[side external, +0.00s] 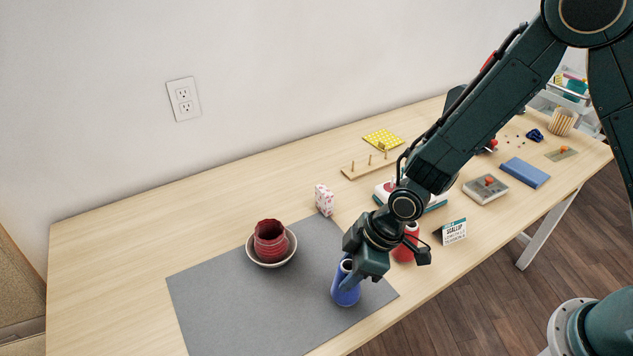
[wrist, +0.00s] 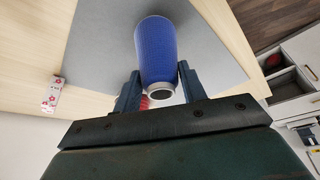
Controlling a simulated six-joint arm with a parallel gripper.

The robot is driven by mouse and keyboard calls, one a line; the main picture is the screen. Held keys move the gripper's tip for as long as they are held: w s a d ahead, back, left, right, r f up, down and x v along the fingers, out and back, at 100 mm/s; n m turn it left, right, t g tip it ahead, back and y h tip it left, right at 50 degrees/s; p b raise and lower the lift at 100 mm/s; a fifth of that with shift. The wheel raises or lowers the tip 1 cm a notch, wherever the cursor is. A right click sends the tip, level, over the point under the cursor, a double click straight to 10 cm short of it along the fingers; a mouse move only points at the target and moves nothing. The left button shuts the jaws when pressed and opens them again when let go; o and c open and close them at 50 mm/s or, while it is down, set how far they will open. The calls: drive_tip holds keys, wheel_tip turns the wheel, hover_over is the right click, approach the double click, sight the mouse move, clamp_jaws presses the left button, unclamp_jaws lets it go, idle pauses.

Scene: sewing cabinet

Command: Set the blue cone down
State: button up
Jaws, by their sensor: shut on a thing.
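The blue cone (side external: 345,291) is a thread cone at the right part of the grey mat (side external: 240,308) in the side view. My gripper (side external: 352,277) is shut on its upper part from above. In the wrist view the blue cone (wrist: 158,50) sits between the two fingers of my gripper (wrist: 160,88), its narrow end towards the palm. The cone looks about upright over the mat. I cannot tell whether its base touches the mat.
A white bowl (side external: 251,259) holding a dark red ribbed piece (side external: 270,240) stands on the mat's far edge. A red cone (side external: 404,250) stands close behind my gripper. A floral box (side external: 324,199) and a small sign (side external: 454,232) are nearby. The mat's left and front are clear.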

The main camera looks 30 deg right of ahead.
drive_tip(key=shift+f, duration=0.25)
drive_tip(key=shift+f, duration=0.15)
drive_tip(key=o, duration=1.2)
drive_tip(key=shift+o, duration=0.2)
drive_tip(key=v, duration=1.2)
